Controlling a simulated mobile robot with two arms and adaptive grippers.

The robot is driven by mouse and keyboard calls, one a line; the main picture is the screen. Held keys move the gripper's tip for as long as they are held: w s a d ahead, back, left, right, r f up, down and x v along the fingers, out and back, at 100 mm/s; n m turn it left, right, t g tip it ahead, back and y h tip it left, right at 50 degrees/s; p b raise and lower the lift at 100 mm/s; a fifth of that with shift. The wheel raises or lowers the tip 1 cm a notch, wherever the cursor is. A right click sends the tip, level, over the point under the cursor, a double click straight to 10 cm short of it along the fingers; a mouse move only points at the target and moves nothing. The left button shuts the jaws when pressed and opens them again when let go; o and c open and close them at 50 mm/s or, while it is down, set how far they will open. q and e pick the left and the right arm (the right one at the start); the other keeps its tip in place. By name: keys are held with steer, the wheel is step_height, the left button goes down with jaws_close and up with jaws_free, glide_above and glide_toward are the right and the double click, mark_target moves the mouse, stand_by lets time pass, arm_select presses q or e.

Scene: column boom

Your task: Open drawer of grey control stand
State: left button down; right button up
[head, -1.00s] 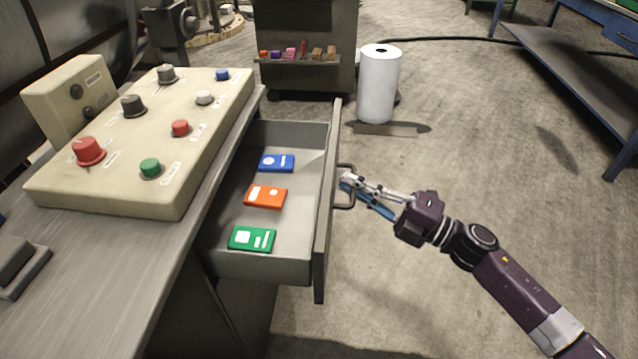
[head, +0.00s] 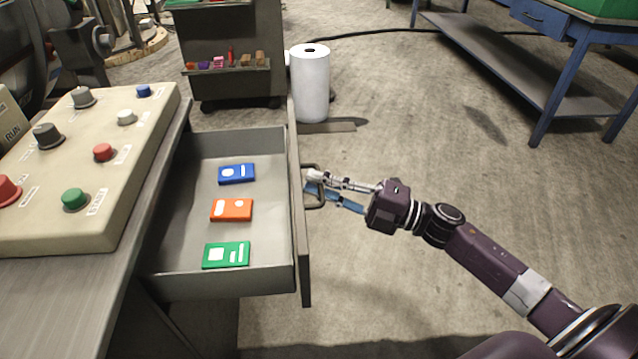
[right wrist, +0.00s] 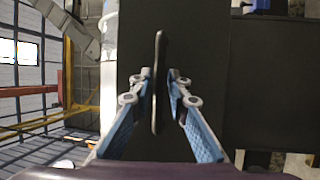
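The grey control stand (head: 60,305) is at the left of the head view. Its drawer (head: 185,220) stands well out to the right, with the inside in plain view. A blue card (head: 237,174), an orange card (head: 231,210) and a green card (head: 226,255) lie in it. My right gripper (head: 312,183) is at the dark handle (head: 321,199) on the drawer front. My left gripper is not in view.
A beige control box (head: 95,160) with several knobs and buttons sits on the stand. A white roll (head: 310,88) stands on the floor beyond the drawer, near a dark cart (head: 230,35). A blue workbench (head: 545,100) is at the far right. Floor right of the drawer is clear.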

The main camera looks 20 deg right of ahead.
steer(key=shift+d, duration=0.1)
steer(key=v, duration=1.2)
